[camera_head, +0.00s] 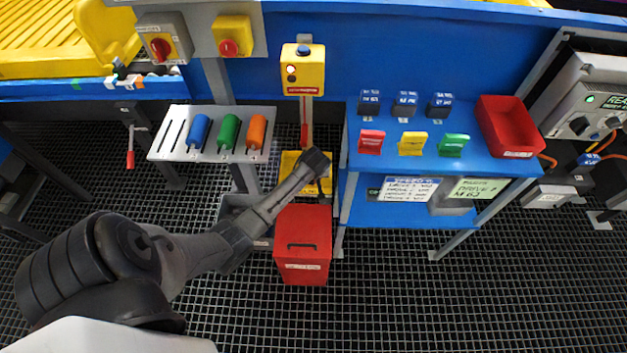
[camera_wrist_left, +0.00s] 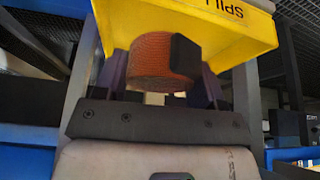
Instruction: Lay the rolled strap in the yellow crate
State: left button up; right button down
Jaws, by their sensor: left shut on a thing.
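The rolled strap (camera_wrist_left: 150,62) is a ribbed orange-brown roll, seen close up in the left wrist view. My left gripper (camera_wrist_left: 162,68) is shut on it, with a dark finger against its right side. The yellow crate (camera_wrist_left: 240,42), with lettering reading "SPILL", is just beyond the roll; I cannot tell whether they touch. In the head view the yellow crate (camera_head: 288,161) is partly covered by my left arm, whose dark end (camera_head: 316,161) is over it. The strap and fingertips are hidden there. My right gripper is not in view.
A red lidded bin (camera_head: 303,245) stands in front of the crate. A yellow button box (camera_head: 303,70) is on a post behind it. A rack (camera_head: 165,140) with blue, green and orange rollers is left. A blue shelf unit (camera_head: 350,185) with a red tray (camera_head: 508,125) is right.

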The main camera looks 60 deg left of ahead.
pick_arm(q)
jog(key=shift+w+a+f+b, duration=0.5)
jog(key=shift+w+a+f, duration=0.25)
jog(key=shift+a, duration=0.2)
notch_tip(320, 180, down, 4)
jog(key=b, duration=0.2)
jog(key=shift+s+f+b, duration=0.1)
jog(key=shift+b, duration=0.25)
jog(key=shift+f, duration=0.1)
jog(key=o, duration=0.9)
